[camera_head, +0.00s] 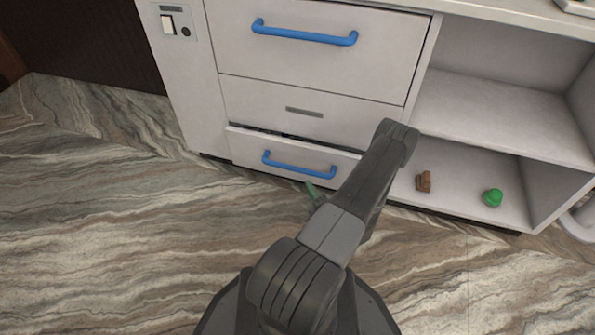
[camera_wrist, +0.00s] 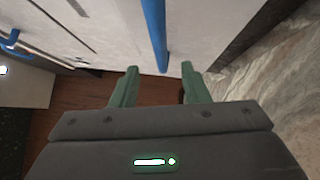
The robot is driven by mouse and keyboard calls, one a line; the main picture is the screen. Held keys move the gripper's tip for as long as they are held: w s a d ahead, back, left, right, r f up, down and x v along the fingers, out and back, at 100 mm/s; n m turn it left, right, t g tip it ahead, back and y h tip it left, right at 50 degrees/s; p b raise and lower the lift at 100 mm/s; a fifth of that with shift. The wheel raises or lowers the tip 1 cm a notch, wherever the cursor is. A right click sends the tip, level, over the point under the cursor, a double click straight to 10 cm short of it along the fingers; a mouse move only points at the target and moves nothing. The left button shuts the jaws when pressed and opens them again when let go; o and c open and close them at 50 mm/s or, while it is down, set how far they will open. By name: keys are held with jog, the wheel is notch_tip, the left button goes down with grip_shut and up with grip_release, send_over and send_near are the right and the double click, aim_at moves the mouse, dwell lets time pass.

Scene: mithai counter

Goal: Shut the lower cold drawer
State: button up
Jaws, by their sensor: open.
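The lower cold drawer (camera_head: 249,151) has a white front with a blue bar handle (camera_head: 299,166). It stands slightly open, with a narrow dark gap along its top edge. My gripper (camera_head: 316,192) is low in front of the drawer, just below and right of the handle, mostly hidden by my arm. In the wrist view my gripper (camera_wrist: 157,72) shows two green fingers spread apart with nothing between them. A blue handle (camera_wrist: 155,30) runs down to just beyond the fingertips, close to a white front. I cannot tell whether the fingers touch anything.
An upper drawer (camera_head: 313,55) with a blue handle is shut. Open shelves to the right hold a small brown object (camera_head: 424,182) and a green object (camera_head: 493,197) on the bottom level. A panel with a switch (camera_head: 168,24) is at left. The marble-patterned floor (camera_head: 110,220) is clear.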

aim_at(297, 169)
jog(key=b+x, duration=0.2)
jog(key=x, duration=0.8)
jog(key=shift+w, duration=0.25)
grip_shut()
